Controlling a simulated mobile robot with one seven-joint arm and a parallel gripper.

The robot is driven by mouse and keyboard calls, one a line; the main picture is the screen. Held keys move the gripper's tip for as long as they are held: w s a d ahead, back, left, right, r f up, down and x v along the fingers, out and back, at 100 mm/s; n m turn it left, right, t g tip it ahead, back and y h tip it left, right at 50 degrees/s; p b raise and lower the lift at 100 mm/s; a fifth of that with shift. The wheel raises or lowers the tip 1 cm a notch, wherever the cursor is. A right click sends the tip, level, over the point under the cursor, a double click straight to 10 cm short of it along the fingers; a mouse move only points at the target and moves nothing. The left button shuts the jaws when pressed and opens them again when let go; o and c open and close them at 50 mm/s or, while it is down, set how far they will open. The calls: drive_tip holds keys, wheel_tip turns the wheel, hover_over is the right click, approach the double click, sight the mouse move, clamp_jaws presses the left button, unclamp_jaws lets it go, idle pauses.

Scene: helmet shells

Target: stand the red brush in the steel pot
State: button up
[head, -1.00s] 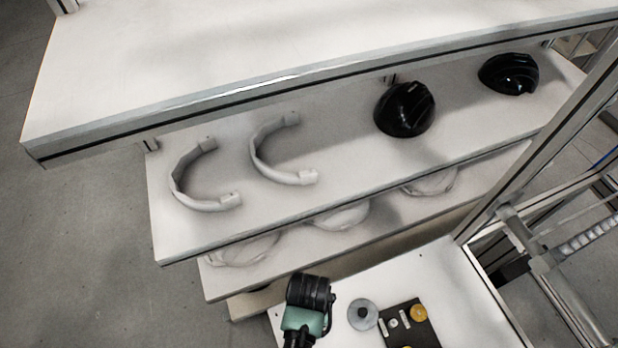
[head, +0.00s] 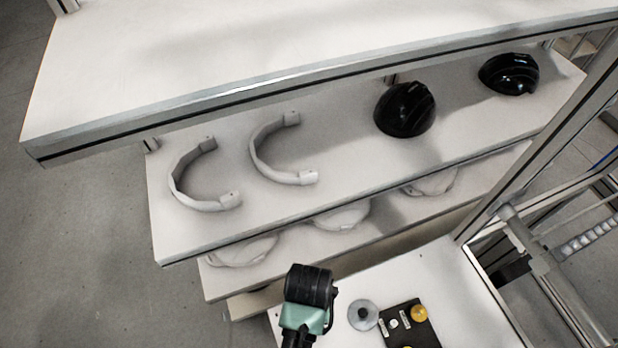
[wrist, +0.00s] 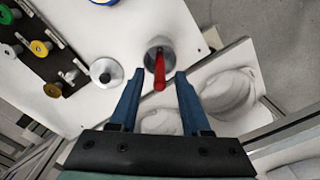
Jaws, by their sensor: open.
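In the wrist view, the steel pot (wrist: 151,48) is a round grey vessel on the white table top. The red brush (wrist: 160,76) sticks out of it, its lower part inside the pot and its red end pointing towards my wrist camera. My gripper (wrist: 158,73) has two blue fingers spread wide, one on each side of the red brush, with a gap on both sides. How deep the brush sits in the pot is hidden. In the head view neither pot nor brush shows, and my arm covers that part of the table.
A grey disc with a knob (wrist: 104,72) lies left of the pot. A dark board with coloured knobs (head: 408,326) stands beside it. A shelf rack (head: 200,240) behind holds white curved bands (head: 280,150), black helmet shells (head: 405,110) and pale shells.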

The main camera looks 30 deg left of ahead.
wheel_tip(320, 180, up, 8)
drive_tip(key=shift+r, duration=0.1)
drive_tip(key=w+r+t+y, duration=0.2)
drive_tip(key=w+r+t, duration=0.5)
drive_tip(key=w+r, duration=0.7)
drive_tip(key=w+d+r+m+t, duration=0.1)
drive_tip(key=w+r+t, duration=0.6)
drive_tip(key=r, duration=0.8)
drive_tip(key=d+r+t, duration=0.3)
drive_tip(key=r+t, duration=0.1)
drive_tip(key=r, duration=0.8)
drive_tip(key=d+r+t, duration=0.3)
drive_tip(key=r+t, duration=0.1)
drive_tip(key=r, duration=0.7)
drive_tip(key=s+d+r+t+h, duration=0.1)
drive_tip(key=s+r+t, duration=0.1)
drive_tip(key=s+r, duration=0.3)
drive_tip(key=s+d+r+m+t+h, duration=0.1)
drive_tip(key=s+r+t, duration=0.2)
drive_tip(key=s+r, duration=0.2)
wheel_tip(320, 180, up, 4)
drive_tip(key=shift+d+f, duration=0.25)
drive_tip(key=shift+d, duration=0.1)
